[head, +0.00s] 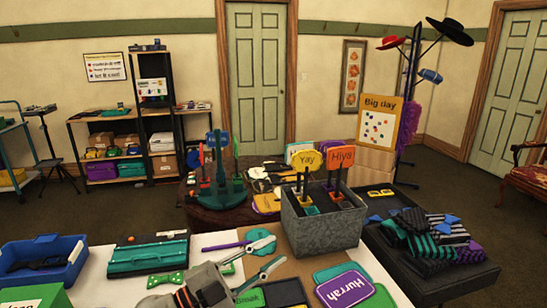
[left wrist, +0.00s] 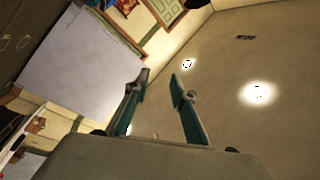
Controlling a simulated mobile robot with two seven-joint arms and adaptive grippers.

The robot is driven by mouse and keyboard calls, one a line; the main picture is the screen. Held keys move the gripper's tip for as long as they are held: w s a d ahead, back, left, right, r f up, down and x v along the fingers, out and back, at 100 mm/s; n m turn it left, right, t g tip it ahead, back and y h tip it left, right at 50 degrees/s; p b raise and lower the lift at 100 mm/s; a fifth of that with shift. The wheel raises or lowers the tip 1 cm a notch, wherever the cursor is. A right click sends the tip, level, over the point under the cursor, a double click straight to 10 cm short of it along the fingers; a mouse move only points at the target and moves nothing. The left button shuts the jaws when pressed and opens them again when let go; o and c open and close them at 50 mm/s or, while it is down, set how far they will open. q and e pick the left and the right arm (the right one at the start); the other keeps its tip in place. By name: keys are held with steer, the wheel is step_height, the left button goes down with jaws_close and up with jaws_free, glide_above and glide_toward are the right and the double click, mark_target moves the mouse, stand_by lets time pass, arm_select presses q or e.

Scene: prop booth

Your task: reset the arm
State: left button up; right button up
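My left gripper (head: 279,249) reaches in from the bottom of the head view, above the near table. Its two fingers are spread apart, with nothing between them. The left wrist view also shows the gripper (left wrist: 160,78) with its teal-sided fingers apart and empty, facing the ceiling and upper walls. My right gripper shows in neither view.
A grey bin (head: 320,222) with sign props stands just beyond the gripper. A blue crate (head: 42,258) is far left. A dark tray (head: 440,278) holds striped ties.

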arm_select(q)
steer(key=a+f+n+t+y, duration=0.2)
steer(key=a+n+t+y, duration=0.2)
steer(key=a+n+y, duration=0.5)
steer(key=a+f+n+t+y, duration=0.2)
steer(key=a+n+t+y, duration=0.4)
steer(key=a, duration=0.5)
steer(key=s+a+f+g+y, duration=0.3)
steer(key=s+a+f+g, duration=0.45)
steer(key=s+f, duration=0.25)
steer(key=s+a+f+g+y, duration=0.4)
steer(key=s+a+f+g, duration=0.2)
steer(key=s+a+f, duration=0.4)
steer(key=d+f+n+t+h, duration=0.1)
steer(key=d+f+h, duration=0.2)
steer(key=d+f, duration=0.3)
steer(key=d+f+n+t+h, duration=0.1)
steer(key=d+f+t+h, duration=0.1)
steer(key=d+f+h, duration=0.2)
steer(key=d+f, duration=0.3)
steer(key=d, duration=0.5)
steer(key=shift+w+d+n+h, duration=0.25)
steer(key=shift+w+n+h, duration=0.05)
steer(key=shift+w+n, duration=0.1)
